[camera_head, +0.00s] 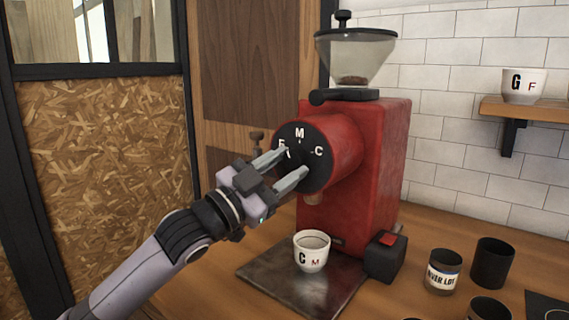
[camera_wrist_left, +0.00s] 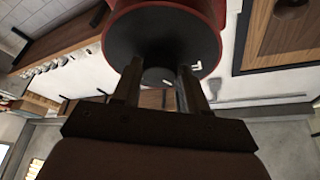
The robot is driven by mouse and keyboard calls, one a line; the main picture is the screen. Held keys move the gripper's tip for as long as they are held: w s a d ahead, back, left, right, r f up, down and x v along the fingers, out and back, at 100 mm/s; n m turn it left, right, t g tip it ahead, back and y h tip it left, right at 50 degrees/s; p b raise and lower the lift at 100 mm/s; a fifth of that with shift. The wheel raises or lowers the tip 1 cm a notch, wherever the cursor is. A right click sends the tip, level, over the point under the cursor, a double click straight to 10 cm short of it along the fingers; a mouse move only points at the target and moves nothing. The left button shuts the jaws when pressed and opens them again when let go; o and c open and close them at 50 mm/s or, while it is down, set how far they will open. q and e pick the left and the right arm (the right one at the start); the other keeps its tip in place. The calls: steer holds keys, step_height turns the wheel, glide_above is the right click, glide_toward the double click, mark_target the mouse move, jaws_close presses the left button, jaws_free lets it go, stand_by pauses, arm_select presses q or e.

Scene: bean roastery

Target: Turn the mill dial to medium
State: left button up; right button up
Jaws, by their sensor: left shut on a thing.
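The red mill (camera_head: 375,150) stands on the wooden counter with a clear hopper on top. Its round black dial face (camera_head: 320,172) carries white letters F at left, M at top and C at right. My left gripper (camera_head: 296,161) comes from the lower left, its fingers on either side of the knob at the dial's middle. In the left wrist view the fingers (camera_wrist_left: 158,78) are shut on the dark knob (camera_wrist_left: 157,74) in front of the dial face (camera_wrist_left: 165,38). The fingers partly hide the knob, and I cannot tell which letter it points to. My right gripper is not in view.
A black box with a red top (camera_head: 385,257) sits beside the mill. Dark jars (camera_head: 492,263) stand at right. Another cup (camera_head: 523,86) is on the wall shelf.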

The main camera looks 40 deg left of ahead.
arm_select(q)
steer(key=m, duration=0.1)
steer(key=m+h+p, duration=0.1)
steer(key=shift+a+r+m+g, duration=0.1)
steer(key=shift+r+m+g, duration=0.15)
steer(key=shift+m+g, duration=0.05)
steer(key=shift+r+m+g+h+p, duration=0.1)
steer(key=shift+m+g+h+p, duration=0.25)
steer(key=shift+m+p, duration=0.6)
steer(key=shift+a+m+h+p, duration=0.1)
steer(key=shift+m+h+p, duration=0.15)
steer(key=shift+p, duration=0.1)
steer(key=shift+m+g+p, duration=0.35)
steer(key=shift+m+p, duration=0.65)
steer(key=o, duration=1.1)
steer(key=shift+c, duration=0.2)
